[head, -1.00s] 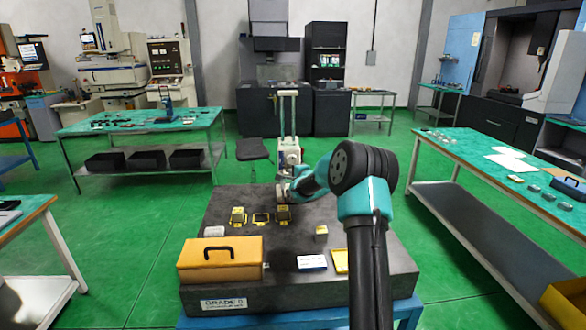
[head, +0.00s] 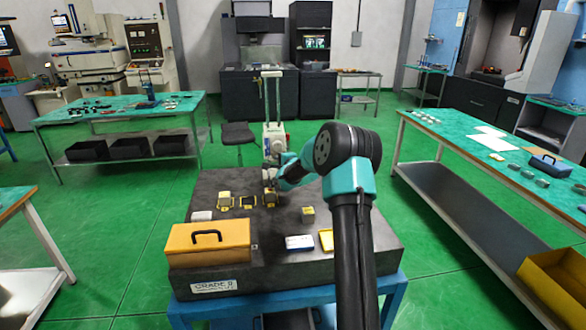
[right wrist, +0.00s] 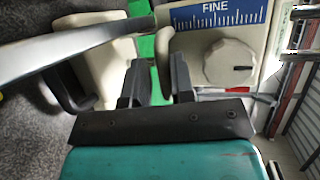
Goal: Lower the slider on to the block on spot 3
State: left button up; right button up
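The gauge stand has two pale upright columns (head: 272,98) at the back of the dark stone plate. Its whitish slider (head: 273,138) sits low on the columns. In the right wrist view a housing marked FINE (right wrist: 218,14) with a round knob (right wrist: 228,62) is close up. My right gripper (right wrist: 158,88) is open beside it, with a beige lever (right wrist: 165,58) at or just beyond the gap between the fingers; I cannot tell if they touch. Yellow-and-dark blocks stand in a row: left (head: 225,201), middle (head: 248,202), right (head: 269,198), the right one below my gripper. Spot numbers are unreadable. My left gripper is out of view.
An orange case (head: 208,244) is at the plate's front left. A small block (head: 308,211), a white-and-blue card (head: 299,243) and a yellow-edged item (head: 326,239) lie to the right. The plate's centre is mostly clear. Green benches (head: 130,108) stand apart.

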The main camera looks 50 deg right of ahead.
jog(key=v, duration=1.6)
jog(key=shift+s, duration=0.4)
